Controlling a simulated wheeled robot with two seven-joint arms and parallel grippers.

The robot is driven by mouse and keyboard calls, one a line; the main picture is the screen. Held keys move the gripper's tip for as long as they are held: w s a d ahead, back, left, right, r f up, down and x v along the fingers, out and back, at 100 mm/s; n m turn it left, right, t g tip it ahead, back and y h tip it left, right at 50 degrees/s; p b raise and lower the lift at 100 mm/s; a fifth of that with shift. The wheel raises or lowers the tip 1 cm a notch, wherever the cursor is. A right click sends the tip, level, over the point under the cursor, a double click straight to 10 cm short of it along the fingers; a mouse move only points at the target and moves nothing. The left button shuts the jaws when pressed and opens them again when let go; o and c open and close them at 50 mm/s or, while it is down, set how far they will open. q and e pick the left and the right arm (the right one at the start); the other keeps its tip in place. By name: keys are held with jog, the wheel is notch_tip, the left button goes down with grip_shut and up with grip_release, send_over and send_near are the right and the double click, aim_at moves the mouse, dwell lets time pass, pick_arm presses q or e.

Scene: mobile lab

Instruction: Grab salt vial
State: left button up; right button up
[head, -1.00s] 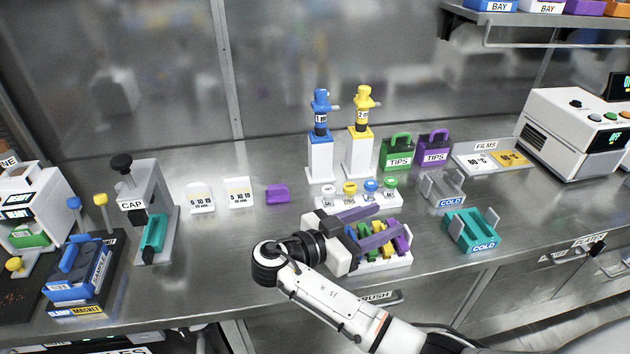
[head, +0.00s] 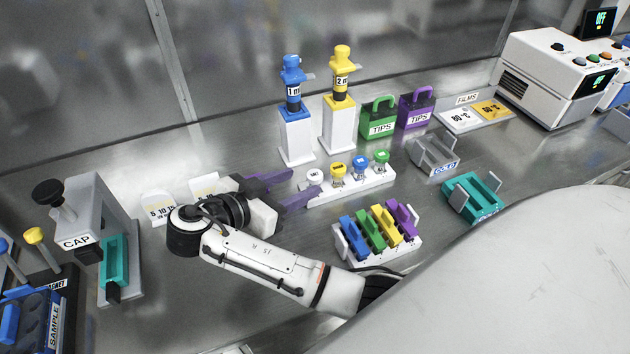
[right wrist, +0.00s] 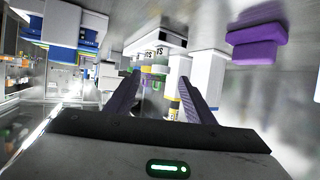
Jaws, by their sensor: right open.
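A white rack (head: 350,187) holds a row of small vials with white, yellow, blue and green caps. The white-capped vial (head: 314,176) stands at the rack's left end; its label is too small to read, so I cannot confirm it is the salt. My right gripper (head: 303,183) is open and empty, its purple fingers pointing right at that left end, with the tips close to the white-capped vial. In the right wrist view, the row of vials (right wrist: 157,58) appears ahead between the open fingers (right wrist: 160,90). My left gripper is not in view.
A blue pipette stand (head: 296,135) and a yellow one (head: 338,125) rise behind the rack. A holder with coloured racks (head: 378,232) stands in front. A purple block (right wrist: 255,45) shows beside the fingers in the wrist view. A cap press (head: 95,215) is at the left.

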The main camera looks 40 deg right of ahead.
aim_at(312, 177)
jog(key=x, duration=0.4)
jog(key=shift+w, duration=0.1)
jog(key=shift+r, duration=0.1)
jog(key=c, duration=1.1)
